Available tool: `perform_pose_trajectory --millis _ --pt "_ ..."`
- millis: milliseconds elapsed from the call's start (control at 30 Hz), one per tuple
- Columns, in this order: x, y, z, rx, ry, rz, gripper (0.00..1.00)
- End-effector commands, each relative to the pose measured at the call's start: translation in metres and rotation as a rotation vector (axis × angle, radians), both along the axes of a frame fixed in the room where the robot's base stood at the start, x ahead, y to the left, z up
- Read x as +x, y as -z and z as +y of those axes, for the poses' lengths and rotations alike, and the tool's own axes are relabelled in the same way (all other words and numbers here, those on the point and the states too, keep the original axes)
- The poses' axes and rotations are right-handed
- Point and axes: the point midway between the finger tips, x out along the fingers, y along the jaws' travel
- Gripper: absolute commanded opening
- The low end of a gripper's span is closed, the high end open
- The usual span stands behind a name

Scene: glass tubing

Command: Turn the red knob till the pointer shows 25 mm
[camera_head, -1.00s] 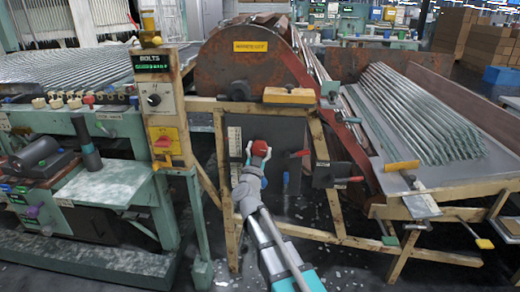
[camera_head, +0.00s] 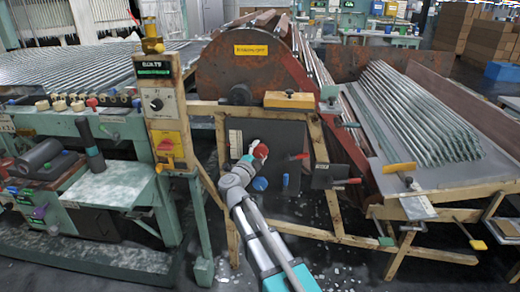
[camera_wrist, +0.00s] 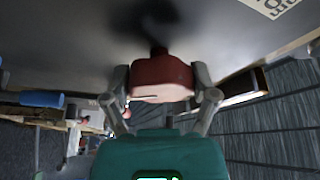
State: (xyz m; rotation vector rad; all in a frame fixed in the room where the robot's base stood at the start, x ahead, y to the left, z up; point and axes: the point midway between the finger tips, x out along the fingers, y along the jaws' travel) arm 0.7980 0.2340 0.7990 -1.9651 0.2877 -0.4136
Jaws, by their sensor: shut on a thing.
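The red knob (camera_head: 261,151) sits on the front of a dark panel (camera_head: 285,135) under the large rusty drum. In the wrist view the red knob (camera_wrist: 160,75) fills the middle, its dark shaft running up to the panel. My gripper (camera_wrist: 163,92) has a grey finger on each side of the knob and is shut on it. In the head view my gripper (camera_head: 252,158) reaches the knob from the lower left. A pale scale plate (camera_head: 235,139) is beside the knob; its pointer and marks are too small to read.
A blue round knob (camera_head: 260,184) and a blue handle (camera_head: 285,180) are below and right of the red knob. A red-handled lever (camera_head: 347,181) sticks out farther right. Wooden frame posts (camera_head: 225,190) flank the panel.

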Motion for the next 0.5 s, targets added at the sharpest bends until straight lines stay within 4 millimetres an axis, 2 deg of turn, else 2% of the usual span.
perform_pose_trajectory --millis 500 --pt "0.0012 -0.0003 0.0002 0.077 -0.001 -0.004 0.28"
